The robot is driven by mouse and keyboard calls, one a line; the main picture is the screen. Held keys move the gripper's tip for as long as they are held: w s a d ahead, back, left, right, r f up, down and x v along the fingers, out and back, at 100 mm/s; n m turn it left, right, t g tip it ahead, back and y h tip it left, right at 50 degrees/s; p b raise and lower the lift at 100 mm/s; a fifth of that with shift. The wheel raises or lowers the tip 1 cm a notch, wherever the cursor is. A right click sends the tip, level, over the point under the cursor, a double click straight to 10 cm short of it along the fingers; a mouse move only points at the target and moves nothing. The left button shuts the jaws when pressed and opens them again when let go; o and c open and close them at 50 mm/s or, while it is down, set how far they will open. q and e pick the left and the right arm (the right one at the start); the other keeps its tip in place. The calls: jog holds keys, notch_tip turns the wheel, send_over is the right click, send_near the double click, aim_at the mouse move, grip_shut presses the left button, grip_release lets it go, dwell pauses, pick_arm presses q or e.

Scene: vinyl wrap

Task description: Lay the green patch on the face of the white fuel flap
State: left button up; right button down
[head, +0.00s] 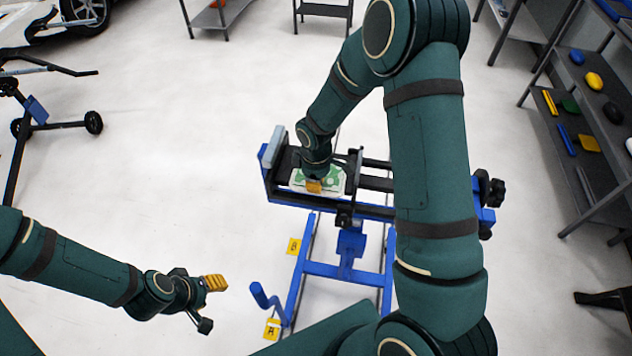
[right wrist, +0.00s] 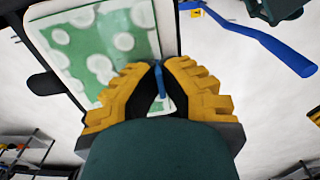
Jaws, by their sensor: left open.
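The green patch (right wrist: 90,45), marked with pale round spots, lies over the face of the white fuel flap (right wrist: 168,22) in the right wrist view. White shows around its edges. The patch also shows in the head view (head: 331,184), with the flap held in a black and blue stand. My right gripper (right wrist: 160,68) has its yellow fingertips together at the patch's near right edge. Its fingers hide part of that edge, and I cannot tell whether they touch it. My left gripper (head: 211,304) is open and empty, low at the left, apart from the stand.
The blue stand (head: 345,272) has a crank handle at its lower left and black knobs at its right. A shelf (head: 571,150) with several coloured tools stands at the right. A wheeled black frame (head: 55,122) stands at the left. The floor between is clear.

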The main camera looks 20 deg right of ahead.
dwell(0.6)
dwell(0.3)
jog(key=c, duration=1.1)
grip_release()
jog(key=shift+o, duration=0.2)
notch_tip(320, 180, up, 12)
jog(key=s+a+f+m+y+b, duration=0.1)
jog(key=s+a+f+m, duration=0.3)
jog(key=f, duration=0.4)
jog(key=s+a+f+m+t+y+b, duration=0.1)
jog(key=s+a+f+m+b, duration=0.2)
jog(key=f, duration=0.5)
jog(key=s+a+f+m+y+b, duration=0.2)
jog(key=s+a+f+m, duration=0.3)
jog(key=f, duration=0.4)
jog(key=shift+s+a+m+t, duration=0.35)
jog(key=shift+s+a, duration=0.25)
jog(key=shift+s, duration=0.65)
